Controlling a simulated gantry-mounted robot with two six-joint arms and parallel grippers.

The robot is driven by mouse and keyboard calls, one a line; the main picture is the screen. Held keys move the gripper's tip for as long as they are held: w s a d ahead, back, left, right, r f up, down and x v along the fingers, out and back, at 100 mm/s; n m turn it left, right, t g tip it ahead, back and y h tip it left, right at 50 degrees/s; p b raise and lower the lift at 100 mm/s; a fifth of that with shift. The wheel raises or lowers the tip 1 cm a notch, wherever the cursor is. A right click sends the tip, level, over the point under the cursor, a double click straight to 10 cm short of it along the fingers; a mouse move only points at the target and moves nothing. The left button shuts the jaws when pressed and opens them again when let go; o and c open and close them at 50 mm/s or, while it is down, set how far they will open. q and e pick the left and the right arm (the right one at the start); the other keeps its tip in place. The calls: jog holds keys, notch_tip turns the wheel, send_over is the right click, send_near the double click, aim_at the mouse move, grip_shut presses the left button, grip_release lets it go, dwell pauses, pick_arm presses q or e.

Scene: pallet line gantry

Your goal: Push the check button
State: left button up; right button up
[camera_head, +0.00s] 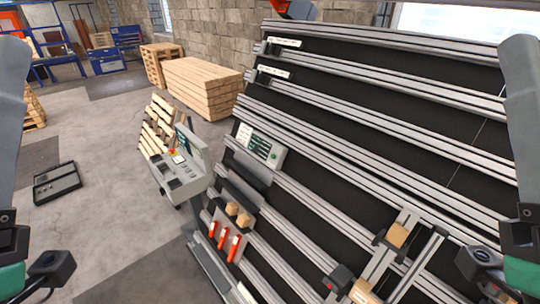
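A small panel (258,148) with a light face and dark display areas is mounted on the slanted rail frame at the middle of the view. A round green button (273,156) sits at its right end, uncovered; I cannot read its label. My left arm comes down the left edge and my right arm down the right edge. Both end in teal and black wrist parts at the lower corners, well apart from the panel. The fingertips of both grippers are outside the view.
The slanted rail frame (330,100) fills the right half. Below the panel are wooden blocks (238,215) and orange-red tools (228,242). A grey control console (180,165) stands left of the frame.

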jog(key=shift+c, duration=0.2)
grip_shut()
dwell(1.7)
